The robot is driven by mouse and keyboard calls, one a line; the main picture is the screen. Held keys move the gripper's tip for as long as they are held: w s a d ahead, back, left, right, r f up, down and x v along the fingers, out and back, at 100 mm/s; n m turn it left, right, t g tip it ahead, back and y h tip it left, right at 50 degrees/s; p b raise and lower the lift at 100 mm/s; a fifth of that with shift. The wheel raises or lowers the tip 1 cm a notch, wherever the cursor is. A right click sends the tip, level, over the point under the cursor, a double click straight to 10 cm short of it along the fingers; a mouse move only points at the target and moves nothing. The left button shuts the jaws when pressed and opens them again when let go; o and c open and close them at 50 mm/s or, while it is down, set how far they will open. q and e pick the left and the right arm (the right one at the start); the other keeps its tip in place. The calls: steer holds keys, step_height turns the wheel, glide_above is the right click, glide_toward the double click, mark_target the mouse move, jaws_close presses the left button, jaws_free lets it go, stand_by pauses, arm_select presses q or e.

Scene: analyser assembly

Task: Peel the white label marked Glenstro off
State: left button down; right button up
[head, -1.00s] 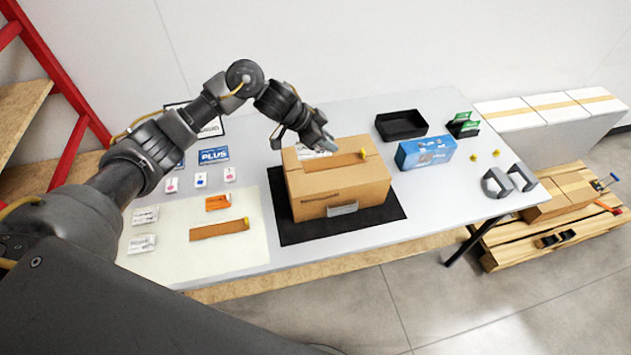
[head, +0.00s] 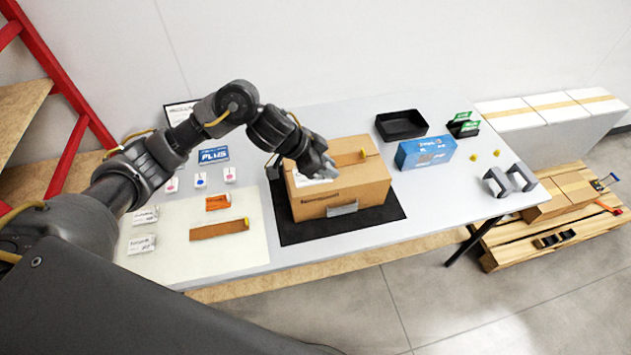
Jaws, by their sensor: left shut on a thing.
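The cardboard box (head: 345,198) sits on a black mat (head: 290,231) on the table. A white label (head: 309,181) shows under my left gripper, by the front left edge of the box top. Its print is too small to read. My left gripper (head: 326,170) is over the box top and shut on the label. The fingers hide part of the label, and I cannot tell whether any of it still sticks to the box. My right gripper is not in view.
A brown strip with a yellow tab (head: 362,154) lies on the box top. A blue box (head: 426,152), a black tray (head: 401,125) and grey brackets (head: 509,180) stand right. A pale mat (head: 180,258) with labels and strips lies left.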

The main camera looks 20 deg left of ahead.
arm_select(q)
steer(key=s+d, duration=0.2)
steer(key=s, duration=0.5)
steer(key=shift+d+f, duration=0.1)
steer(key=shift+d, duration=0.1)
